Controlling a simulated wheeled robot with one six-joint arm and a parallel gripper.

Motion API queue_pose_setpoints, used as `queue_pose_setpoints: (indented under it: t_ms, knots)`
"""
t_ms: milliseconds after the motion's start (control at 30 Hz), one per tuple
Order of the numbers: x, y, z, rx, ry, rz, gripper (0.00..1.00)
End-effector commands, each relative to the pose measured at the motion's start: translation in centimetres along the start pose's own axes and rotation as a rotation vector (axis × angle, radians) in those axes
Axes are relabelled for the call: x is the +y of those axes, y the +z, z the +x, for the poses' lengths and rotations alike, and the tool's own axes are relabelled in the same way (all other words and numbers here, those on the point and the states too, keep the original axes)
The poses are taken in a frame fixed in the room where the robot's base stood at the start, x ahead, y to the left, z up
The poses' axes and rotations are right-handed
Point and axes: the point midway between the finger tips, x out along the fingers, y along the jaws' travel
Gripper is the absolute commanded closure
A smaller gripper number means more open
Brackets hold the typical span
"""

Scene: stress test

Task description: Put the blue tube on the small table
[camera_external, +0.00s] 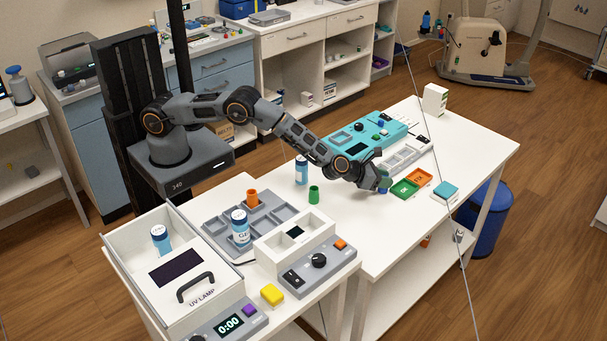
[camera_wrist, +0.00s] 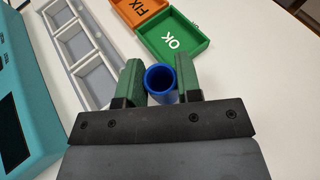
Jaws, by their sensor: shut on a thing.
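The blue tube (camera_wrist: 161,84) stands open end up between the green fingers of my gripper (camera_wrist: 160,78) in the wrist view. My gripper is shut on it. In the outside view my gripper (camera_external: 384,184) is low over the long white table (camera_external: 375,235), just left of the green OK tray. The tube is mostly hidden there, and I cannot tell if its bottom touches the tabletop. A smaller white table (camera_external: 318,292) stands at the front left, carrying the UV lamp box and several devices.
The green OK tray (camera_external: 404,189) and orange FIX tray (camera_external: 419,177) lie close to my gripper. A teal device (camera_external: 368,132) and grey rack (camera_external: 405,156) are behind it. A green cup (camera_external: 314,195) and a white-blue bottle (camera_external: 301,172) stand left. The long table's front is clear.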

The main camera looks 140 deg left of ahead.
Motion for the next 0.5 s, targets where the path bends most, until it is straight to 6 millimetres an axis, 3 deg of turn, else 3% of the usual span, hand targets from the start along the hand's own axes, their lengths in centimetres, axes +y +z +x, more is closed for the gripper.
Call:
queue_pose_setpoints:
  t_ms: [333,367,500]
  knots:
    - [0.01,-0.42,0.16,0.000,0.000,0.000,0.90]
    - [0.01,-0.38,0.14,0.000,0.000,0.000,0.67]
    - [0.01,-0.28,0.10,0.000,0.000,0.000,0.54]
